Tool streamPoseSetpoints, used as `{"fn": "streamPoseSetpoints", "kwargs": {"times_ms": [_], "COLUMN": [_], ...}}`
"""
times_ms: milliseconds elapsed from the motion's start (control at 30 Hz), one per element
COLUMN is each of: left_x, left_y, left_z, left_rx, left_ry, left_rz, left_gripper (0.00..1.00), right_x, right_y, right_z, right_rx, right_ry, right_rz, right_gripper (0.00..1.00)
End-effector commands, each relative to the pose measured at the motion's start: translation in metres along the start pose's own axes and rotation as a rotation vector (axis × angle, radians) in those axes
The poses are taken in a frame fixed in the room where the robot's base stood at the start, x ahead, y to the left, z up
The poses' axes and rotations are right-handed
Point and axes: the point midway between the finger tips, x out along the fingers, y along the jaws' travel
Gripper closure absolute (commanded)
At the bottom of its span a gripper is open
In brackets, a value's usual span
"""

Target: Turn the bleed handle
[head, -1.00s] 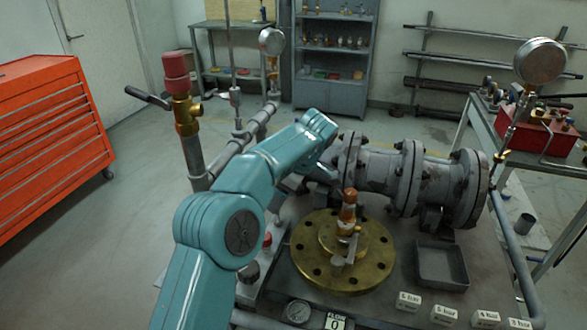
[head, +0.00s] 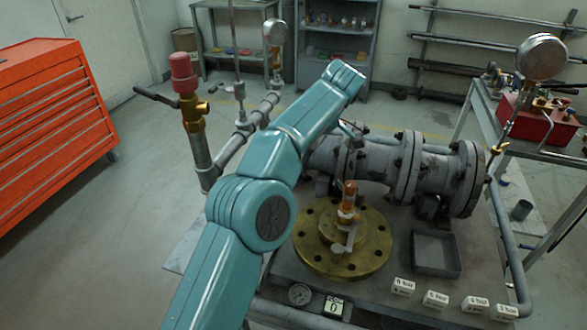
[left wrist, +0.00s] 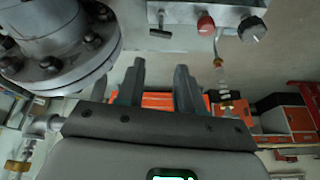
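In the left wrist view a grey block carries a small dark T-shaped handle (left wrist: 160,32), a red knob (left wrist: 206,24) and a black knob (left wrist: 251,28). I cannot tell for sure which is the bleed handle. My left gripper (left wrist: 160,70) is open and empty, its two fingers apart below the block in that picture and touching nothing visible. In the head view my left arm hides the block and the gripper. A valve with an orange top (head: 348,195) and a small lever (head: 345,240) stands on a brass flange (head: 320,262). My right gripper is not in view.
A flanged grey pipe (head: 385,160) lies behind the brass flange. A grey tray (head: 436,270) and several labelled blocks (head: 437,299) are to the right. An upright pipe with a red cap (head: 183,72) and lever stands left. Floor is clear near the orange cabinet (head: 50,105).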

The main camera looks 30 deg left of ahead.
Motion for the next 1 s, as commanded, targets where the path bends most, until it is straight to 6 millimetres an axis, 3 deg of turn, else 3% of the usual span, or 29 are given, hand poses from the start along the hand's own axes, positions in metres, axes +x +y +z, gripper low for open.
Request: {"fn": "streamPoseSetpoints", "kwargs": {"times_ms": [167,300,500,567,600,733,1000], "left_x": [0.001,0.000,0.000,0.001,0.000,0.012,0.056], "left_y": [0.005,0.009,0.009,0.007,0.004,-0.004,-0.004], "left_z": [0.013,0.022,0.008,-0.003,-0.019,-0.050,-0.036], "left_rx": [0.493,0.995,1.535,1.624,1.639,1.566,1.558], "left_ry": [-0.051,-0.123,-0.208,-0.230,-0.254,-0.285,-0.290], "left_rz": [0.038,0.116,0.275,0.322,0.352,0.339,0.330], "left_gripper": [0.63,0.63,0.63,0.63,0.63,0.63,0.63], "right_x": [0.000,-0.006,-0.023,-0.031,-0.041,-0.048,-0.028], "right_y": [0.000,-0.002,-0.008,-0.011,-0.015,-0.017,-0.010], "right_z": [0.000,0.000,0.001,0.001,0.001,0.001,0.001], "right_rx": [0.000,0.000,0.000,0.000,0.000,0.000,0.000], "right_ry": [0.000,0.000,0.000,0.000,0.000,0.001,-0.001], "right_rz": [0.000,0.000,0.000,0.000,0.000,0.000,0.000], "right_gripper": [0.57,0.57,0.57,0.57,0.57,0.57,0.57]}}
